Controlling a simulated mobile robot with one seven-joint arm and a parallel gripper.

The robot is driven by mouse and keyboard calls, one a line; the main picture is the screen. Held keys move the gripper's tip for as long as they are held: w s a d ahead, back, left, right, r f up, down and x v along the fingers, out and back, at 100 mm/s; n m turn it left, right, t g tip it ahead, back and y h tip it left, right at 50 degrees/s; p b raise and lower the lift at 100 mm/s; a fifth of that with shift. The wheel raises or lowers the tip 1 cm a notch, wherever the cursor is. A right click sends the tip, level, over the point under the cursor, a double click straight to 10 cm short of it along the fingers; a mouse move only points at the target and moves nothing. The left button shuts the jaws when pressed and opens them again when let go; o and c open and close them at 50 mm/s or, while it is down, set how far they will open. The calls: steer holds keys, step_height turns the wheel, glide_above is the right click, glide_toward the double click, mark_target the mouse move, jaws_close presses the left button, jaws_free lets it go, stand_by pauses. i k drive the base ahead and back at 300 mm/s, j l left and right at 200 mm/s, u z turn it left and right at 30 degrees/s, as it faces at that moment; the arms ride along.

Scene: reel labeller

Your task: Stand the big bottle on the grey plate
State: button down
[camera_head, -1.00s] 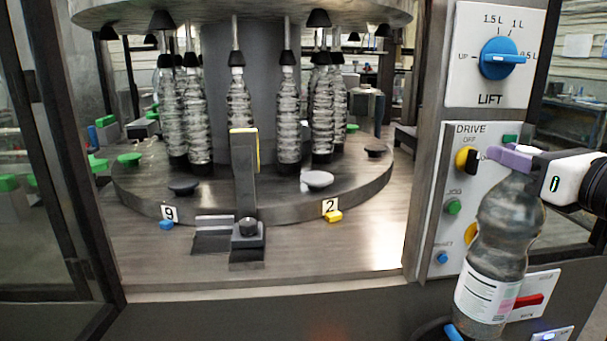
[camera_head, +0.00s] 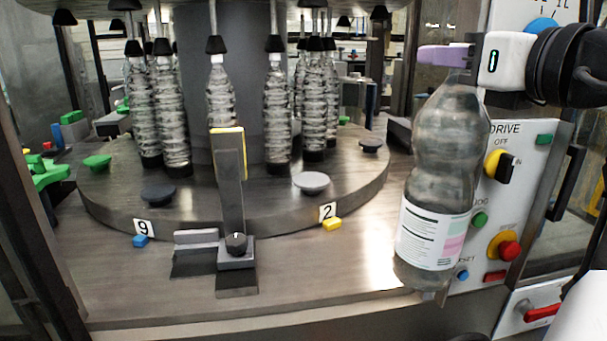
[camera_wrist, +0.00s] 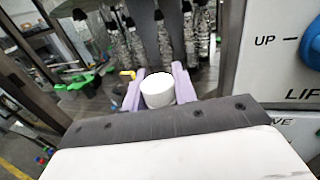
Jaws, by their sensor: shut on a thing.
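The big bottle (camera_head: 440,165) is grey and clear with a white and pink label. It hangs nearly upright at the right of the head view, in front of the drive panel. My gripper (camera_head: 445,57) has purple fingers and is shut on the bottle's neck. In the wrist view the white cap (camera_wrist: 157,90) sits between the purple fingers. The light grey plate (camera_head: 311,183) is a small round disc on the turntable (camera_head: 235,205), near the number 2 tag, left of the bottle. It is empty. A darker plate (camera_head: 158,193) lies near the number 9 tag, also empty.
Several clear bottles (camera_head: 277,115) stand on the turntable under black cones. A dark post with a yellow edge (camera_head: 228,180) stands at the turntable's front. The drive panel (camera_head: 510,200) with knobs is behind the bottle at right. The bare deck (camera_head: 350,260) lies between.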

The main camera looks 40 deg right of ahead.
mark_target(310, 178)
steer(key=i+l, duration=0.15)
steer(key=i, duration=0.25)
steer(key=i+l, duration=0.15)
steer(key=i, duration=0.25)
